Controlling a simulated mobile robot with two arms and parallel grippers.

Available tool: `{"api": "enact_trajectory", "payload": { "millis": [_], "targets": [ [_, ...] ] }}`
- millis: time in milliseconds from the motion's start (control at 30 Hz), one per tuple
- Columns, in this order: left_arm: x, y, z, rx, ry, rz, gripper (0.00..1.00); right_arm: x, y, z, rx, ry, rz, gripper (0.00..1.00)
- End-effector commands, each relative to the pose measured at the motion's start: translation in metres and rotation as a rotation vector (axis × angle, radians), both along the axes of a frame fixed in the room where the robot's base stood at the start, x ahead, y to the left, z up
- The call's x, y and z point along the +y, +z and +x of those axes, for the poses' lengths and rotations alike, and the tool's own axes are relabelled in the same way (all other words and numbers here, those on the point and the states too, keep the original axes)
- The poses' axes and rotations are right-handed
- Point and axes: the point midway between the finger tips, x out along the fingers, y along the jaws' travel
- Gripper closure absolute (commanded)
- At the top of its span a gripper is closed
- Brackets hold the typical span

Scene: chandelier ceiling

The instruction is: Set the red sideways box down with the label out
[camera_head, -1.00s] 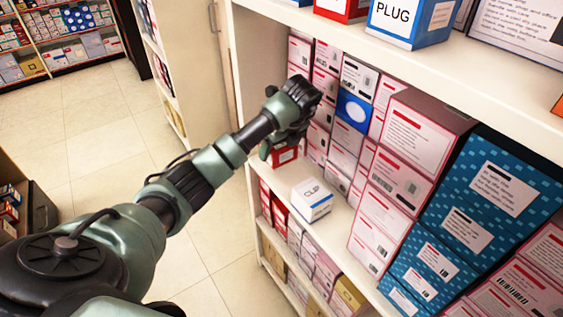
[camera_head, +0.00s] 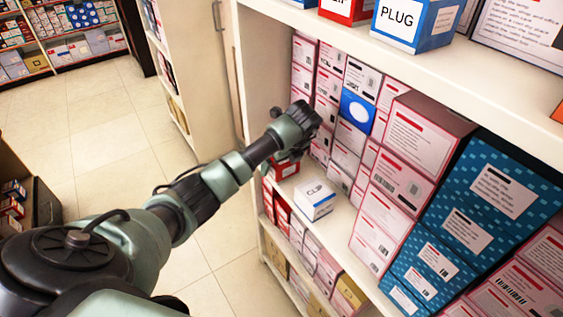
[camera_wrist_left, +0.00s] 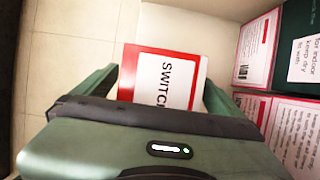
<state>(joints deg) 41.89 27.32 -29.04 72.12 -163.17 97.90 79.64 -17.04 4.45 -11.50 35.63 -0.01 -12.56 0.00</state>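The red box (camera_head: 286,169) is at the left end of the middle shelf, partly hidden under my left gripper (camera_head: 290,150). In the left wrist view the red box (camera_wrist_left: 165,80) shows a white SWITCH label facing the camera, its text running downward. I cannot tell whether the box touches the shelf (camera_head: 340,222). My right gripper is out of view.
A white CLIP box (camera_head: 314,200) stands just right of the red box, near the shelf's front edge. Stacked pink-white boxes (camera_head: 384,210) and a blue box (camera_head: 355,110) fill the shelf behind and to the right. The upper shelf (camera_head: 400,62) overhangs. The floor (camera_head: 110,150) is open at left.

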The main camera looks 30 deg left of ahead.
Motion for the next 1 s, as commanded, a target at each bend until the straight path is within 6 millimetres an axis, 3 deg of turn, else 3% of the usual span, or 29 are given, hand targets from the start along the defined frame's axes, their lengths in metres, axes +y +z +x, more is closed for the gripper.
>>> {"api": "enact_trajectory", "payload": {
  "millis": [367, 800, 833, 1000],
  "targets": [
    [-0.004, 0.012, -0.001, -0.003, -0.002, 0.000, 0.01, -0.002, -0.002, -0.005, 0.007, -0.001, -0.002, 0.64],
    [-0.035, 0.092, -0.014, -0.004, -0.002, 0.001, 0.01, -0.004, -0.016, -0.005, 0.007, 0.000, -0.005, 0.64],
    [-0.036, 0.101, -0.014, -0.003, -0.002, 0.002, 0.01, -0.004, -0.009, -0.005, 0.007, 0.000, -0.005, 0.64],
    [-0.041, 0.112, -0.017, -0.001, 0.000, 0.002, 0.01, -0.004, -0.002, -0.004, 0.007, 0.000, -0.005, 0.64]
  ]
}}
